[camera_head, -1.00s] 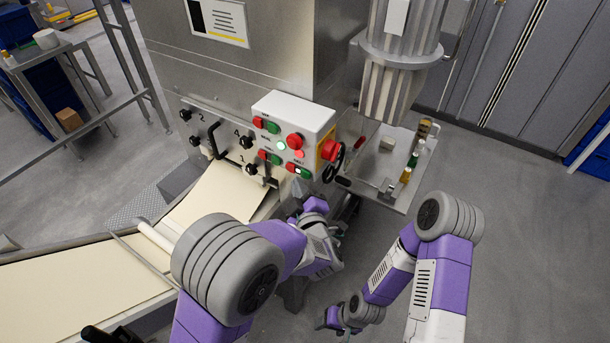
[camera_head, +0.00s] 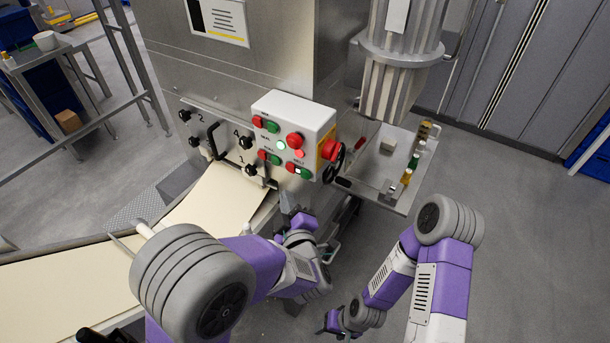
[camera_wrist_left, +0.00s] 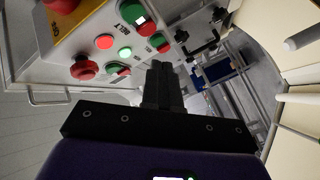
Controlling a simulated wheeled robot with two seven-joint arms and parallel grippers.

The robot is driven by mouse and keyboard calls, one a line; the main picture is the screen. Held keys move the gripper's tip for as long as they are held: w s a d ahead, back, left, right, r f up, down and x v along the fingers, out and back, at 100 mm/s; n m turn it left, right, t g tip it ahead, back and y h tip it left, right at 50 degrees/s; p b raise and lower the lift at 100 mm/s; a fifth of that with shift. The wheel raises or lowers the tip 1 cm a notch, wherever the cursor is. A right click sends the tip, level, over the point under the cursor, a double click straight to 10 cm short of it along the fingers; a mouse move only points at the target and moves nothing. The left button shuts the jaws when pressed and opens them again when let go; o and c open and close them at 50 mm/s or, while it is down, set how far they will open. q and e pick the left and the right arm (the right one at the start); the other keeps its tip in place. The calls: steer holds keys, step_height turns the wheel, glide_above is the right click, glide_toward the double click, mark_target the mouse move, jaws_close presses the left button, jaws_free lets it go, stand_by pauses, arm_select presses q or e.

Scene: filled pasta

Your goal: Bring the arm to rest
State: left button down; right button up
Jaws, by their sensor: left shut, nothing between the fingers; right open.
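My left gripper (camera_head: 287,198) is in front of the machine, below the control box (camera_head: 292,125), with its fingers shut and nothing between them. In the left wrist view its dark fingers (camera_wrist_left: 162,88) are together, apart from the box, whose red and green buttons show at the upper left. My left arm reaches in from the lower left over the pale belt. My right gripper (camera_head: 328,322) hangs low at the bottom middle, over the floor, open and empty as far as its small view shows.
The pale dough sheet (camera_head: 215,197) runs down from the machine on the left. A black handwheel (camera_head: 334,163) sticks out right of the control box. A metal tray (camera_head: 378,192) holding small bottles stands at the right. Open floor (camera_head: 520,250) lies at the lower right.

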arm_select(q)
steer(key=shift+f, duration=0.15)
steer(key=s+a+f+m+g+h, duration=0.2)
steer(key=a+f+m+g, duration=0.15)
steer(key=f, duration=0.85)
steer(key=s+a+f+m+g+h, duration=0.15)
steer(key=a+f+g, duration=0.3)
steer(key=f, duration=0.75)
steer(key=s+f+m+g+h, duration=0.2)
steer(key=s+f+g, duration=0.2)
steer(key=s, duration=0.4)
steer(key=s+a+f+m+g+h, duration=0.1)
steer(key=s+f+m+g, duration=0.1)
steer(key=s+f+g, duration=0.2)
steer(key=s+f, duration=0.3)
steer(key=s, duration=0.2)
steer(key=shift+a+h, duration=0.15)
steer(key=shift+h, duration=0.2)
steer(key=shift+s, duration=0.1)
